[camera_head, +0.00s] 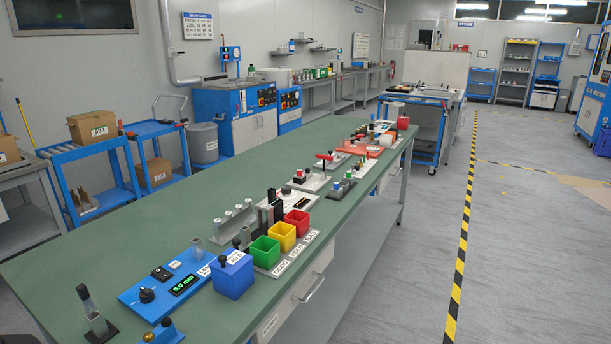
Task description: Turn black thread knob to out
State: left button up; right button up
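A round black knob (147,295) sits on a blue panel (168,288) at the near left of the green bench. Other small black knobs stand farther along the bench. Neither of my grippers is in view.
A blue bin (232,276) stands right of the panel, beside green (264,252), yellow (282,236) and red (297,222) bins. A grey upright piece on a black base (97,318) stands at the near left. The bench (120,248) is clear behind the panel.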

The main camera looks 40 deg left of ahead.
aim_at(285, 190)
jog(key=i, duration=3.35)
jog(key=u, duration=3.55)
